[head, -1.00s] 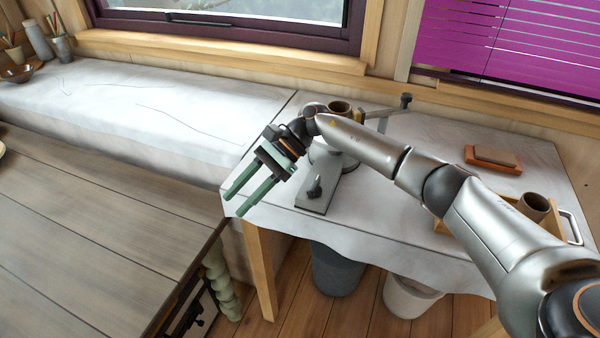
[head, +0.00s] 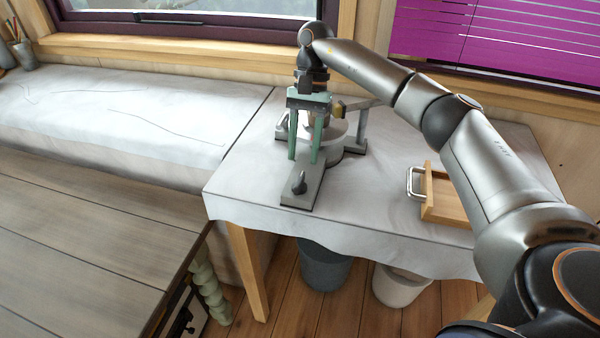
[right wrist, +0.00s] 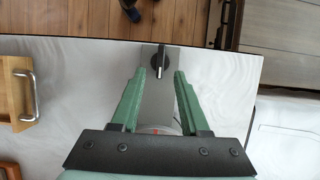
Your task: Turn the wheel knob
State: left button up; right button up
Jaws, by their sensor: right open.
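The wheel is a grey tabletop machine (head: 333,151) on the cloth-covered table, with a flat grey base plate (head: 308,192) reaching toward the front edge. A dark knob (head: 298,183) stands on that plate; in the right wrist view the knob (right wrist: 159,60) lies ahead of and between the fingertips. My right gripper (head: 303,161) is open with green fingers pointing down, above and behind the knob. It also shows in the right wrist view (right wrist: 155,72), empty, and I see no contact with the knob. The gripper hides part of the wheel. My left gripper is not in view.
A wooden tray (head: 445,199) with a metal handle (head: 415,182) sits to the right on the table. Two buckets (head: 325,268) are under the table. Cloth right of the base plate is clear.

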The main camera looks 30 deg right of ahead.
aim_at(300, 178)
jog(key=shift+p+x, duration=0.4)
jog(key=shift+x, duration=2.4)
jog(key=shift+r, duration=0.1)
grip_shut()
